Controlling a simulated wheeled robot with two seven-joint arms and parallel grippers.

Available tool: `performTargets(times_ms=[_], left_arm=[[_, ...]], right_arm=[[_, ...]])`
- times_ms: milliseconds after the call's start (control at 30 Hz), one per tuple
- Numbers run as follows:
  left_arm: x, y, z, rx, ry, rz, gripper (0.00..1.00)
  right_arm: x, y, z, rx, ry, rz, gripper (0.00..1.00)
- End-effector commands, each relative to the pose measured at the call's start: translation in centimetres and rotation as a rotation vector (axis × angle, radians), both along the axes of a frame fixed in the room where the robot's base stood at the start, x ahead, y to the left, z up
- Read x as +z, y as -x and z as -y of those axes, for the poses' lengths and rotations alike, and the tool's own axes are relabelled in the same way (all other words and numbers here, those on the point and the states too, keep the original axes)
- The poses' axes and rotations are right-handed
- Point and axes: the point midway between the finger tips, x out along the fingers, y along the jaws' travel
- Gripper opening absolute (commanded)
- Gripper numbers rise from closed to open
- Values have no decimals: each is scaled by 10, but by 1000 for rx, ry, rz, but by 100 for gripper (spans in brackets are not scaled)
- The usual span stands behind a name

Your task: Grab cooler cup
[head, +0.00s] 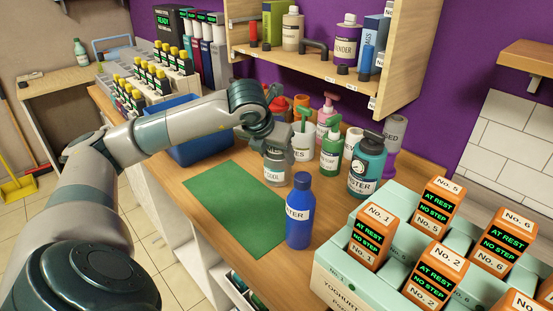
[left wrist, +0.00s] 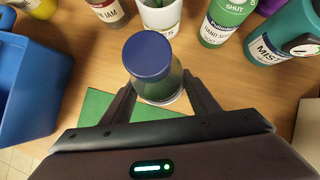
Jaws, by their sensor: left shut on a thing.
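The cup appears to be the clear, labelled cylinder (head: 279,168) at the far edge of the green mat in the head view; its label is too small to read. In the left wrist view the cup (left wrist: 152,62) stands upright, with a round dark-blue top and a see-through body. My left gripper (head: 272,145) comes down over it from above. Its two dark fingers (left wrist: 158,90) are shut on the cup's sides, one on each side. In the head view, the gripper hides the cup's upper part. My right gripper is not in view.
A blue bottle (head: 299,215) stands in front of the cup, right of the green mat (head: 230,205). A white container (head: 303,140), green soap bottle (head: 331,152) and teal mister (head: 367,168) crowd behind and right. A blue bin (head: 205,150) is left. The mat is clear.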

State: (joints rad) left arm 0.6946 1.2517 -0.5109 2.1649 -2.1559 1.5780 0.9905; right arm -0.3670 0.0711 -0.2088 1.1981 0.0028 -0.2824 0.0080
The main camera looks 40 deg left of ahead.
Motion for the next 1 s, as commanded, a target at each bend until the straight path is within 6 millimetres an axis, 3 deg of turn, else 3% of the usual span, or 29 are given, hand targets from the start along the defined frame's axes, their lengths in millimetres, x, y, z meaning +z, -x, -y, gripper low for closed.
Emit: performTargets(times_ms=[367, 1000], left_arm=[[36, -2, 0, -1, 1, 8, 9], [152, -1, 0, 0, 2, 7, 9]], right_arm=[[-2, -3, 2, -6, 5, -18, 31], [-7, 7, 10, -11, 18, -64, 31]])
